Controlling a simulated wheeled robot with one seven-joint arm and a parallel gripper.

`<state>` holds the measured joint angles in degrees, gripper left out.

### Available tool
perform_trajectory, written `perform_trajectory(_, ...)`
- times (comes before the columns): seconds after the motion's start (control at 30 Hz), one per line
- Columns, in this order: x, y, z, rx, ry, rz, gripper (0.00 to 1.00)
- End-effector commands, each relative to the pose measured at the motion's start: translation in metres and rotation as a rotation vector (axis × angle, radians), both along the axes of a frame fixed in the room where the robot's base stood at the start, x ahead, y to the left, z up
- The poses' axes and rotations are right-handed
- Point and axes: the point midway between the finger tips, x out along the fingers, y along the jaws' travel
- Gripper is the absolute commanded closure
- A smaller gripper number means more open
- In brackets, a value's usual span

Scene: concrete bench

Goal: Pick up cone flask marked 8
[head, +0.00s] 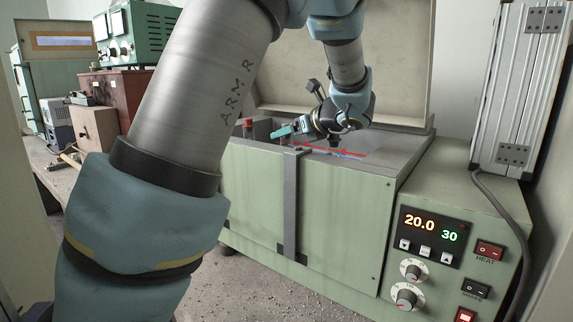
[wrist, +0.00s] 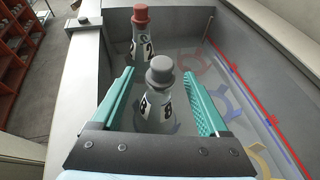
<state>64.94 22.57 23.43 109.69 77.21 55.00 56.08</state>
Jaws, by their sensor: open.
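The cone flask marked 8 (wrist: 157,108), with a grey stopper, stands in the tank in the wrist view. My gripper (wrist: 159,76) is open, with one green finger on each side of this flask. Small gaps show between the fingers and the flask. The base of the flask is hidden behind the gripper's dark crossbar. In the head view my gripper (head: 284,131) is over the left part of the tank, and I cannot make out the flask marked 8 clearly there.
A second flask with a red stopper (wrist: 143,38), apparently marked 2, stands just beyond. The green tank (head: 330,210) has walls around the flasks and a raised lid (head: 400,70) behind. Red line markings (wrist: 235,75) run along its right side.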

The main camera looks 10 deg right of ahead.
Motion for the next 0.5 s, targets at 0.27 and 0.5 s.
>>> perform_trajectory(0.27, 0.0131, 0.0062, -0.0061, -0.001, -0.001, -0.001, 0.22)
perform_trajectory(0.5, 0.0129, 0.0059, -0.0061, -0.001, -0.001, -0.001, 0.36)
